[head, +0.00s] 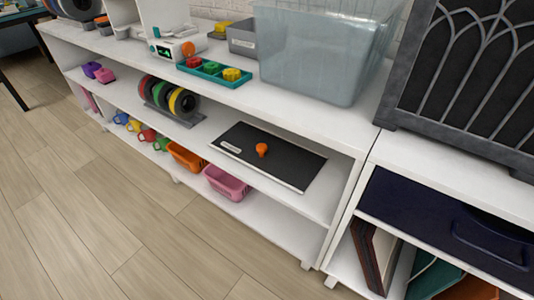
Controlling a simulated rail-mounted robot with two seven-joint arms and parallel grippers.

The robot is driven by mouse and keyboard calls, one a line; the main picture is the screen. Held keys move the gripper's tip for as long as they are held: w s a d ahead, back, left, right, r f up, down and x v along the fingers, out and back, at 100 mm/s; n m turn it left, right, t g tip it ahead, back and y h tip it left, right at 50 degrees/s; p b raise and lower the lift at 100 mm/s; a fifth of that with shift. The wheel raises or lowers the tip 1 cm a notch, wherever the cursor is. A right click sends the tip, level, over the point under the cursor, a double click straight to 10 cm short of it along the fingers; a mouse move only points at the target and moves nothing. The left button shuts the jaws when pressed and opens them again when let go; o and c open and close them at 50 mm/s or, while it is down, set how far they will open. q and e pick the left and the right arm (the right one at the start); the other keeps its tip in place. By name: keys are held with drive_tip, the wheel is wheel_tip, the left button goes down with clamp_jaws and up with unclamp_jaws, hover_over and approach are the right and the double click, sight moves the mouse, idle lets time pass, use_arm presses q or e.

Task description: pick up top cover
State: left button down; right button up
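A flat black panel (285,165) with a pale edge lies on the middle shelf of the white shelf unit. An orange knob (262,149) stands up on it near its middle, and a small pale label (231,148) is at its left end. It may be the top cover; no other thing in view looks more like one, but I cannot be sure. Neither of my grippers is in view.
The white shelf unit (262,100) carries a translucent bin (315,55) and a teal tray (228,82) on top. Spools (168,98) stand left of the panel. Orange (187,157) and pink (227,183) baskets sit below. The wooden floor (110,215) in front is clear.

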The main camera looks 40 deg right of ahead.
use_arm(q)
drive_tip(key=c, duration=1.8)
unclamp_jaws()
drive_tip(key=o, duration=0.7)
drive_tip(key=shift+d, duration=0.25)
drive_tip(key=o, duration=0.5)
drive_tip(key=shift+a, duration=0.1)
